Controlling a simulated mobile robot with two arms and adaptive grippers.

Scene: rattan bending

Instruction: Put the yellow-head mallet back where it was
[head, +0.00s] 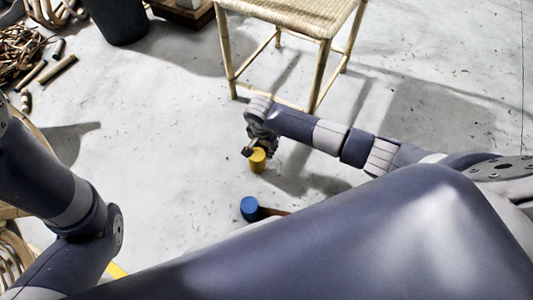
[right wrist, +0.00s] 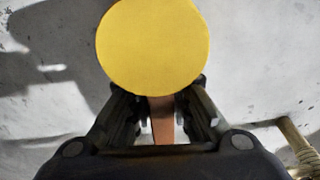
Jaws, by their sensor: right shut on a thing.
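The yellow-head mallet (head: 257,160) is in my right gripper (head: 252,148), in front of a woven stool. In the right wrist view the round yellow head (right wrist: 153,47) fills the top middle, and its brown handle (right wrist: 162,120) runs down between the fingers. My right gripper (right wrist: 162,105) is shut on the handle just below the head. I cannot tell how far the mallet is above the floor. A blue-head mallet (head: 250,208) lies on the floor nearer to me, its handle partly hidden by my body. My left arm shows at the left, but its gripper is out of view.
A woven-seat stool (head: 290,14) stands just beyond my right gripper. A dark bin (head: 117,18) and a wooden box (head: 185,12) are at the back left. Sticks and rattan pieces (head: 30,50) lie at the far left. The floor (head: 170,150) in the middle is clear.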

